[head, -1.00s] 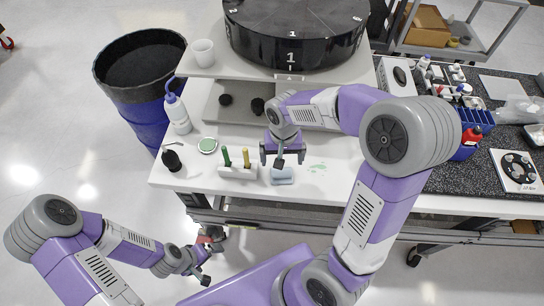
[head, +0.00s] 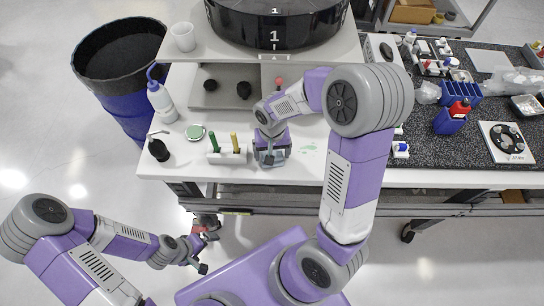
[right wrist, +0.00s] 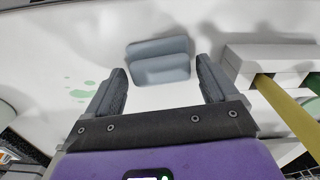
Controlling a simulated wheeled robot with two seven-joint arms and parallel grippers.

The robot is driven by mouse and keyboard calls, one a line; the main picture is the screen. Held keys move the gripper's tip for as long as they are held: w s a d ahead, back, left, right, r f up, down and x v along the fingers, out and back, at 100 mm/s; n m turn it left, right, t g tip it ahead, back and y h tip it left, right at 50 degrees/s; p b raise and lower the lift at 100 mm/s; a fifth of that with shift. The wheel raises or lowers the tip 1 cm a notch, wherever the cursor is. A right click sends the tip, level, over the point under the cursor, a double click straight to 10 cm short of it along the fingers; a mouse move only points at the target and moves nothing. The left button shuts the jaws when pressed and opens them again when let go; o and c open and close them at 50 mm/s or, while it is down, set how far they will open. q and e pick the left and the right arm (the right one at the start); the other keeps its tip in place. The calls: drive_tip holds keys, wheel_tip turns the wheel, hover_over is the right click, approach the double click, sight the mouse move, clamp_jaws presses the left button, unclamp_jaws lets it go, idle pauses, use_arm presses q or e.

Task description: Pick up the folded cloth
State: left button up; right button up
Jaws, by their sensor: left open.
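The folded cloth (right wrist: 160,62) is grey-blue and lies on the white table. In the right wrist view it sits ahead of and between the two fingers of my right gripper (right wrist: 161,80), which is open and empty. In the head view my right gripper (head: 270,155) is over the cloth's place and hides most of it. My left gripper (head: 204,252) is open and empty, low at the left in front of the table, far from the cloth.
A white holder (head: 228,157) with a green and a yellow stick stands close to the left of my right gripper. A dark bottle (head: 158,149), a wash bottle (head: 160,98) and a round green-topped dish (head: 195,132) stand farther left. Table space to the right is mostly clear.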

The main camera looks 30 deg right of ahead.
drive_tip(key=c, duration=0.8)
drive_tip(key=shift+r, duration=0.1)
wheel_tip(320, 180, up, 10)
drive_tip(key=shift+f+p, duration=0.1)
drive_tip(key=shift+p, duration=0.95)
drive_tip(key=o, duration=0.4)
drive_tip(key=shift+c, duration=1.4)
